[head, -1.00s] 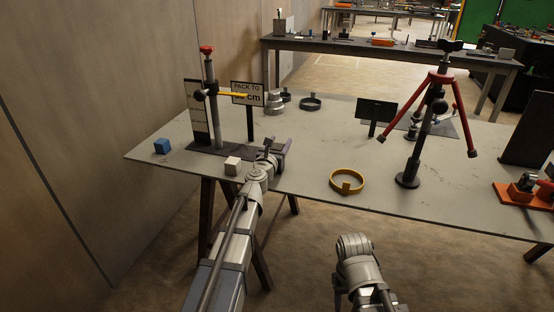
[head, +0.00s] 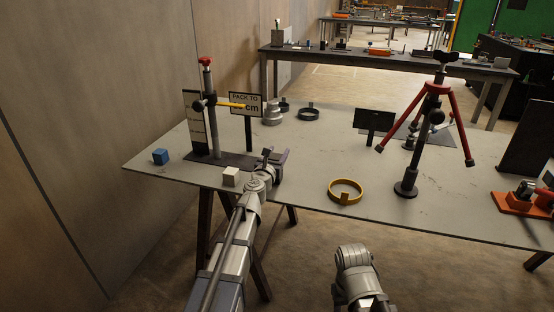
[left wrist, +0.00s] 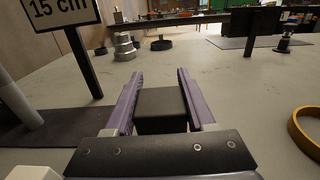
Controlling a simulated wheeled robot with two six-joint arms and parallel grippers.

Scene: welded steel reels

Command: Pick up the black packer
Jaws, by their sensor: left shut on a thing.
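The black packer (left wrist: 161,108) is a dark block between the two purple-sided jaws of my left gripper (left wrist: 160,85) in the left wrist view. The jaws are shut on it, one on each side. In the head view my left gripper (head: 277,160) is over the near left part of the table, right of the white cube. The packer cannot be made out there, and I cannot tell whether it is clear of the tabletop. My right arm shows at the bottom of the head view, but its gripper does not.
The grey table (head: 300,170) bears a post stand (head: 209,110), a "PACK TO" sign (head: 245,103), a white cube (head: 231,176), a blue cube (head: 160,156), a yellow ring (head: 345,191) and a red tripod (head: 455,120). Bare tabletop lies right of my left gripper.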

